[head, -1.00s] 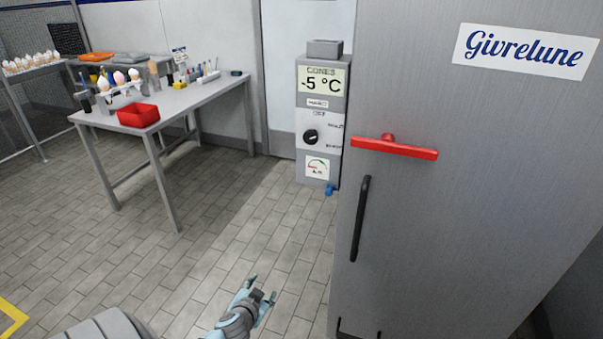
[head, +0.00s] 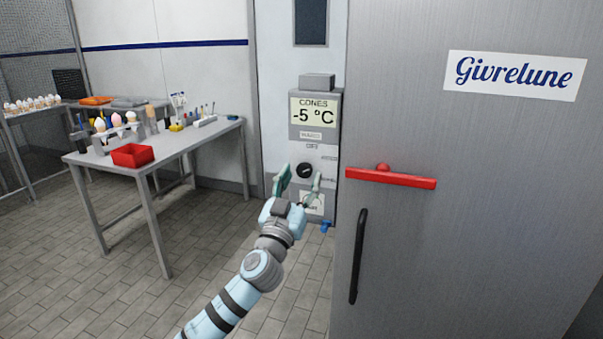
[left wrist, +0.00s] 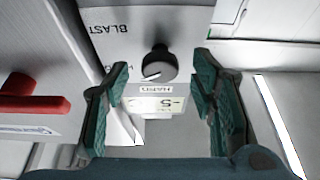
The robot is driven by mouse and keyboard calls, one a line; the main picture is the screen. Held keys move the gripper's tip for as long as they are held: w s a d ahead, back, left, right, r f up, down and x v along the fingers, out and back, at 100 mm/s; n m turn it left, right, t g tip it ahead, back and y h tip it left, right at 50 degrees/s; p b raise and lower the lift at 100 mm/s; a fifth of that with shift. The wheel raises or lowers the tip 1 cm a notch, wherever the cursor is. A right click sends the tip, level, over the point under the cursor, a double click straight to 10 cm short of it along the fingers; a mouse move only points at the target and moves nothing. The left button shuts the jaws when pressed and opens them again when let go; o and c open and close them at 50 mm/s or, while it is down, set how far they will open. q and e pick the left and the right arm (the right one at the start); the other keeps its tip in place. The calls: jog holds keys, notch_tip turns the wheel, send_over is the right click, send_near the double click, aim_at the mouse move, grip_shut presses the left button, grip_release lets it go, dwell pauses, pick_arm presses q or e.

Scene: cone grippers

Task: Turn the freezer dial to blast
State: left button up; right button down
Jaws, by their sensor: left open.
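The freezer dial (head: 305,170) is a round black knob on the grey control box (head: 318,130), below a display reading "CONES -5 °C". My left gripper (head: 298,181) is open in front of the box, with the dial showing between and just above its fingertips. In the left wrist view the dial (left wrist: 160,66) has a white pointer mark and stands between the two open green fingers, apart from both. The word "BLAST" (left wrist: 109,28) shows upside down on the panel there. Whether the fingers reach the dial's depth is hard to tell. My right gripper is not seen.
A large grey cabinet door (head: 480,220) with a red bar (head: 390,179) and a black handle (head: 358,256) stands close on the right. A table (head: 190,140) with a red bin (head: 132,155) and cones is at left. The floor between is clear.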

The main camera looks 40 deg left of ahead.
pick_arm(q)
jog(key=shift+w+a, duration=0.15)
jog(key=shift+w, duration=0.2)
jog(key=shift+c, duration=0.3)
jog(key=c, duration=1.1)
